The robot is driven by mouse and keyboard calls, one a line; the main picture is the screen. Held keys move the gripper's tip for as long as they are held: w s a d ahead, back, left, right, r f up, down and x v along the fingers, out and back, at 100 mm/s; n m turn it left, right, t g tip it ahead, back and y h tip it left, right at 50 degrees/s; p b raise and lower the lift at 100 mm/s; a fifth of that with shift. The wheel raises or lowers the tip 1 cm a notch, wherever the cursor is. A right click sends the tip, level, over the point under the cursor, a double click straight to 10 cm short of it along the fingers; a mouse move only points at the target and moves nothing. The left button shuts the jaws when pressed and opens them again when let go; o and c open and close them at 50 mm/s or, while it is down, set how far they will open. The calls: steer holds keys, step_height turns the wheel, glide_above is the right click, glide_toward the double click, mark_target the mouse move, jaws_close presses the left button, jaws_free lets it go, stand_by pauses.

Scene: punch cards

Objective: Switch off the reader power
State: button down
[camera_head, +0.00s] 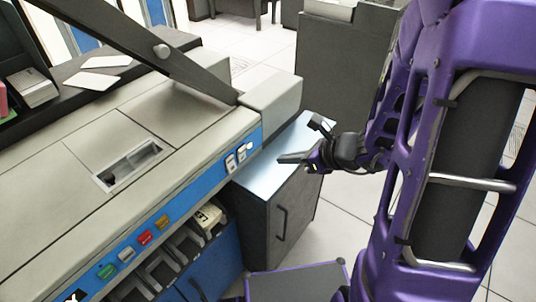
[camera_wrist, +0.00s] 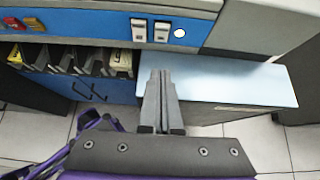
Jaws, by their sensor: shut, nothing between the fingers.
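The card reader (camera_head: 185,135) is a large beige machine with a blue front strip. Two white rocker switches sit side by side at the strip's right end: a left switch (camera_head: 230,163) and a right switch (camera_head: 241,152). A round white light (camera_head: 250,146) is just right of them. In the wrist view the left switch (camera_wrist: 138,30), right switch (camera_wrist: 161,31) and light (camera_wrist: 179,33) are above my fingertips. Labels are too small to read, so I cannot tell which is the reader power. My gripper (camera_head: 281,159) is shut and empty, apart from the panel, pointing toward it.
A grey cabinet with a pale blue top (camera_head: 277,150) stands below and right of the switches, under my gripper. Coloured buttons (camera_head: 145,237) line the strip farther left, above card pockets (camera_head: 160,268). A dark slanted bar (camera_head: 150,45) crosses the machine's top. Tiled floor is open at right.

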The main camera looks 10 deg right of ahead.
mark_target(243, 150)
steer(key=b+x, duration=0.2)
steer(key=x, duration=0.6)
steer(key=shift+w+a+f, duration=0.15)
steer(key=shift+a+f, duration=0.05)
steer(key=shift+f, duration=0.05)
steer(key=w+a, duration=0.2)
steer(key=shift+w+a+r, duration=0.15)
steer(key=shift+w+a, duration=0.45)
steer(key=p, duration=0.1)
steer(key=r+p, duration=0.1)
steer(key=p, duration=0.1)
steer(key=shift+w+a+r+g, duration=0.15)
steer(key=shift+w+a+g, duration=0.15)
steer(key=shift+a+g, duration=0.1)
steer(key=shift+d+f+b, duration=0.15)
steer(key=shift+f+b, duration=0.35)
steer(key=shift+b, duration=0.05)
steer(key=shift+r, duration=0.2)
